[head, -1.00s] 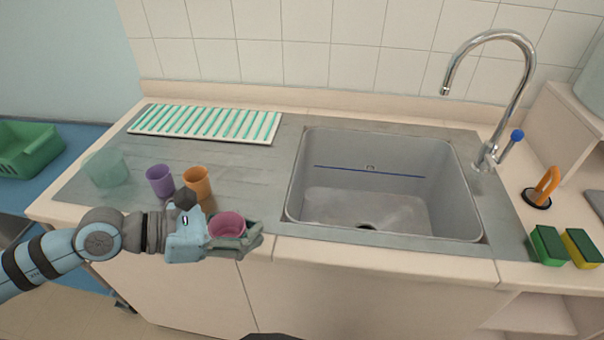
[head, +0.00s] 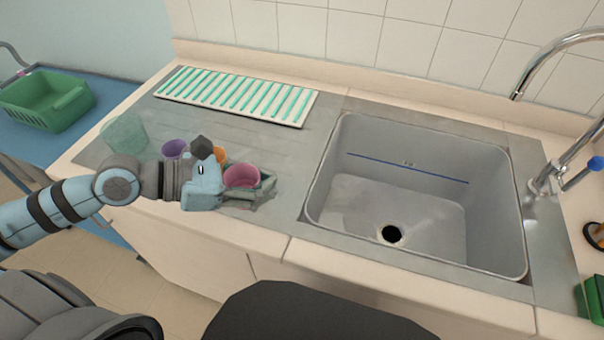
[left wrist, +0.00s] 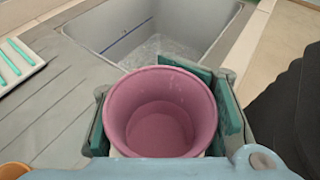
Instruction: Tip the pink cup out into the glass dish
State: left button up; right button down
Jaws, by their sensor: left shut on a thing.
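The pink cup (head: 241,176) is held upright in my left gripper (head: 250,190), which is shut on it above the front of the drainboard. In the left wrist view the cup (left wrist: 160,115) sits between the fingers, and pink contents or a pink bottom shows inside; I cannot tell which. The glass dish (head: 124,134) is a clear greenish vessel at the left end of the drainboard, behind my left forearm and apart from the cup. My right gripper does not show.
A purple cup (head: 174,149) and an orange cup (head: 219,154) stand behind my left gripper, partly hidden. A white rack with green strips (head: 238,96) lies at the back. The sink (head: 420,209) is to the right, and a green basket (head: 47,102) is far left.

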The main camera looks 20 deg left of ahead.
aim_at(126, 133)
jog(key=z, duration=2.3)
jog(key=k, duration=1.5)
jog(key=u, duration=1.65)
